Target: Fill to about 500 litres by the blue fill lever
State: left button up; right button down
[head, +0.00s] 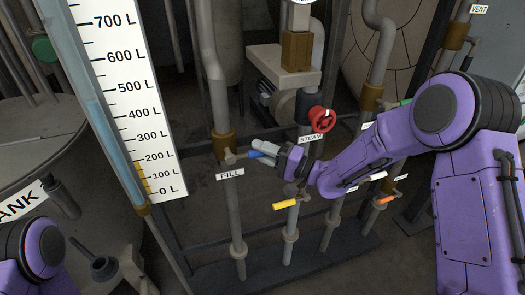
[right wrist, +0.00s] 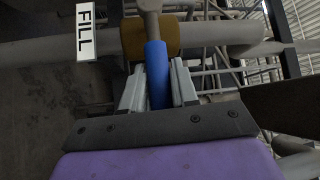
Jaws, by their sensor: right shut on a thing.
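The blue fill lever (head: 255,154) sticks out to the right from the valve on the vertical pipe above the FILL sign (head: 230,174). It lies crosswise to the pipe. My right gripper (head: 262,149) is shut on it; in the right wrist view the blue lever (right wrist: 156,72) runs between the two grey fingers (right wrist: 157,90). The level gauge (head: 92,100) is a tilted tube beside a white litre scale (head: 125,75). Darker blue in the tube appears to end between the 400 L and 500 L marks; the exact level is hard to read. My left gripper is out of view.
A red STEAM handwheel (head: 322,119) stands just above my right wrist. A yellow lever (head: 286,204) and an orange lever (head: 386,200) sit below my right forearm. A round tank (head: 50,145) is at the left. Pipes crowd the space behind.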

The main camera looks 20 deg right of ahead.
jog(key=r+n+h+p, duration=0.1)
jog(key=p, duration=0.2)
jog(key=r+n+g+h+p, duration=0.1)
jog(key=r+p, duration=0.1)
jog(key=p, duration=0.2)
jog(key=r+n+g+p, duration=0.1)
jog(key=p, duration=0.3)
jog(key=shift+a+r+h, duration=0.15)
jog(key=shift+a+h, duration=0.25)
jog(key=shift+n, duration=0.3)
jog(key=shift+f, duration=0.2)
jog(key=c, duration=0.9)
grip_release()
jog(key=shift+a, duration=0.1)
jog(key=shift+c, duration=0.2)
